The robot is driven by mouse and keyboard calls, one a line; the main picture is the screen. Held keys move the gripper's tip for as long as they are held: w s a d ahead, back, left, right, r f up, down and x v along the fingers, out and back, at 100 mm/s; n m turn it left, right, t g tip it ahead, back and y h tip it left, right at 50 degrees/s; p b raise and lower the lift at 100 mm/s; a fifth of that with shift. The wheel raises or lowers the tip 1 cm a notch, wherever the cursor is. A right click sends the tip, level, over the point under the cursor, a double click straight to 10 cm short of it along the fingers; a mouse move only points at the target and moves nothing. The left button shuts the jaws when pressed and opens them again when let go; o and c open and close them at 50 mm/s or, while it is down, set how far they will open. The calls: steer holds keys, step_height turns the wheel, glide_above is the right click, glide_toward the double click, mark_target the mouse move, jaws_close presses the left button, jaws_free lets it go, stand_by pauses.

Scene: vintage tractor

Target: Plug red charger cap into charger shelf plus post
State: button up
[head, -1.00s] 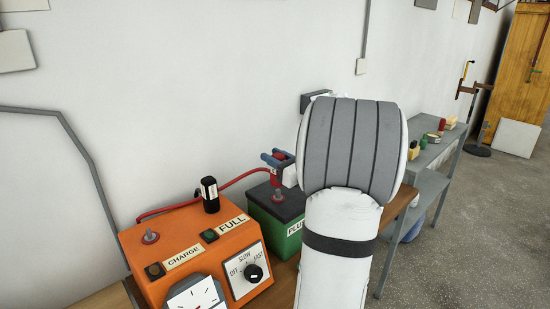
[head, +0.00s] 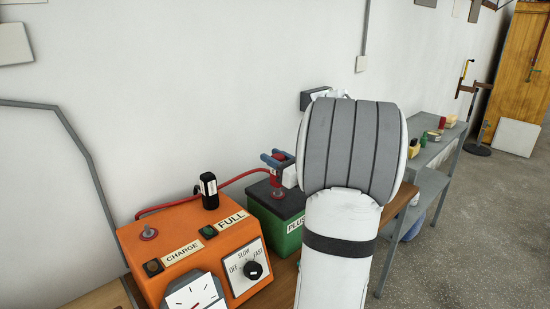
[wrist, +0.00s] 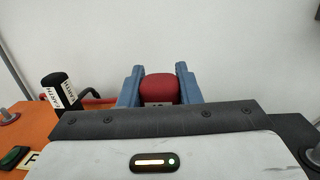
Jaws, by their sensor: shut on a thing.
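My gripper (head: 278,158) has blue fingers, seen past my white arm, and is shut on the red charger cap (wrist: 157,89). The cap also shows in the head view (head: 275,177), with a red cable running left from it behind the orange charger (head: 180,230). My arm hides part of the battery.
A black cap (head: 209,191), marked EARTH in the wrist view, stands upright on the charger. The charger's front has a dial (head: 253,270) and a meter (head: 193,295). A wall is close behind.

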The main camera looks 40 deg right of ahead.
steer(key=shift+f+b, duration=1.3)
steer(key=shift+f, duration=0.3)
steer(key=o, duration=1.1)
steer(key=shift+s, duration=0.1)
steer(key=s, duration=0.2)
steer(key=s+d, duration=0.1)
steer(key=s, duration=0.4)
steer(key=shift+s+d+f+b, duration=0.15)
steer(key=shift+s+f+b, duration=0.1)
steer(key=shift+f+b, duration=0.1)
